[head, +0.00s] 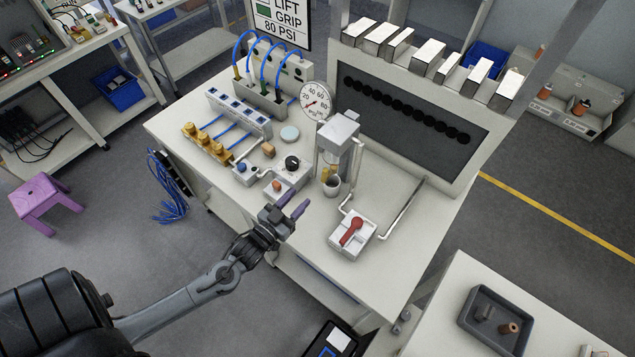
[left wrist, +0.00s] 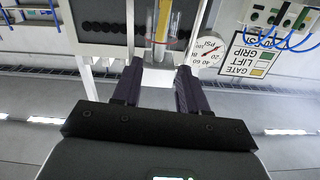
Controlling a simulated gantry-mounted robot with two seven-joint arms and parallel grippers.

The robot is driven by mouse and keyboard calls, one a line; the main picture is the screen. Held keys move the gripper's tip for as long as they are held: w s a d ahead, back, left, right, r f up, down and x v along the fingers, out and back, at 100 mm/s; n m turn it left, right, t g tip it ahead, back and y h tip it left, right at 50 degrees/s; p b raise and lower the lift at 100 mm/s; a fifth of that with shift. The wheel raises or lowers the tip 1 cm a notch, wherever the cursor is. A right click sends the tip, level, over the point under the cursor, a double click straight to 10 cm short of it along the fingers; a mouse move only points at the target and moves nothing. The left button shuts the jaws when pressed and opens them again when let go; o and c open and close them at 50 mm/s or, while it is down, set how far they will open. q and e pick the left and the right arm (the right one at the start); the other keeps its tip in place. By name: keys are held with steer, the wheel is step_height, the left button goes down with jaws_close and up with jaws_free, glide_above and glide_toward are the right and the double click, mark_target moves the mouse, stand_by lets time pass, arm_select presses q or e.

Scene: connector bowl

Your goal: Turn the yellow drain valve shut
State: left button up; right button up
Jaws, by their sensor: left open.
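A small yellow part (head: 325,173), which looks like the drain valve, shows low on the grey filter unit (head: 338,132), by a small cup (head: 332,187). Its handle position is too small to tell. In the left wrist view, which is upside down, a yellow part (left wrist: 161,20) shows in or behind a clear cylinder (left wrist: 174,28) beyond the fingers. My left gripper (head: 292,206) is open and empty, with dark purple fingers. It is in front of the filter unit, to its lower left, apart from the valve. It also shows in the left wrist view (left wrist: 157,80). My right gripper is not in view.
A white box with a red lever (head: 352,231) stands right of my left gripper. A control box with a black knob (head: 292,163) lies behind it. A pressure gauge (head: 314,101) stands behind the filter.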

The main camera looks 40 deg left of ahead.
mark_target(323, 174)
arm_select(q)
steer(key=w, duration=0.3)
steer(key=w+f, duration=0.1)
steer(key=w, duration=0.3)
steer(key=w+a, duration=0.1)
steer(key=w, duration=0.3)
steer(key=shift+w+f, duration=0.2)
jaws_close()
